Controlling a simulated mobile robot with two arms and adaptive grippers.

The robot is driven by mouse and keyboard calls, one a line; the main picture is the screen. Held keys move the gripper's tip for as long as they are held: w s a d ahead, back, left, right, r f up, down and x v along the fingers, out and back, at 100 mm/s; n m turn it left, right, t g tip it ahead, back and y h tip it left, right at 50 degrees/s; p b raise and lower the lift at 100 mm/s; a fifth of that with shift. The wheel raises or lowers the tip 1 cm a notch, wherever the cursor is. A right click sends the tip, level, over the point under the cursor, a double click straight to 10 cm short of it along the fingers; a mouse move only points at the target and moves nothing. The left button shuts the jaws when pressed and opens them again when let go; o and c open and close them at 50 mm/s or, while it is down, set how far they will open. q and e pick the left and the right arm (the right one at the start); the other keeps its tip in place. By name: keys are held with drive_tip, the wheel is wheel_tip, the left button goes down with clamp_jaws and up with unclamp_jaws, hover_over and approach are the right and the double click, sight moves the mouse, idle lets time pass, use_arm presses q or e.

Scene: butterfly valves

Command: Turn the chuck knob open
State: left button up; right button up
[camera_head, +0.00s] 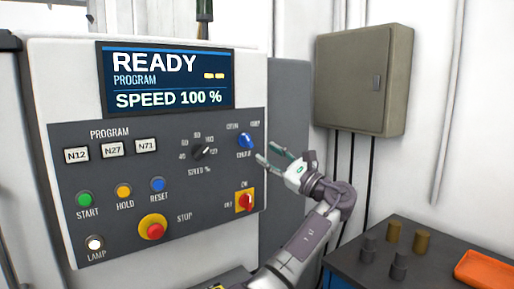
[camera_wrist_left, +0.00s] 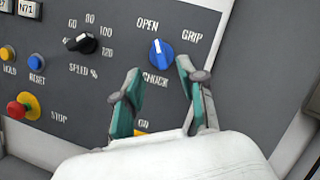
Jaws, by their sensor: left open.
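The blue chuck knob (camera_head: 246,140) is on the upper right of the grey control panel. It also shows in the left wrist view (camera_wrist_left: 161,54), where its white mark points up toward the OPEN label, with GRIP to the upper right and CHUCK below. My left gripper (camera_head: 265,151) is just right of and below the knob in the head view. In the left wrist view its two teal fingers (camera_wrist_left: 159,66) are spread, with the knob beyond and between their tips. It is open and empty, and no contact with the knob shows. My right gripper is out of view.
A black speed dial (camera_head: 203,149) is left of the knob. A red switch on a yellow plate (camera_head: 245,201) is below. The stop button (camera_head: 153,228) is lower left. A table (camera_head: 376,262) with several small cylinders and an orange tray (camera_head: 485,271) stands right.

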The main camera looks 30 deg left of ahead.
use_arm(q)
drive_tip(key=shift+v, duration=2.4)
drive_tip(key=shift+a, duration=0.1)
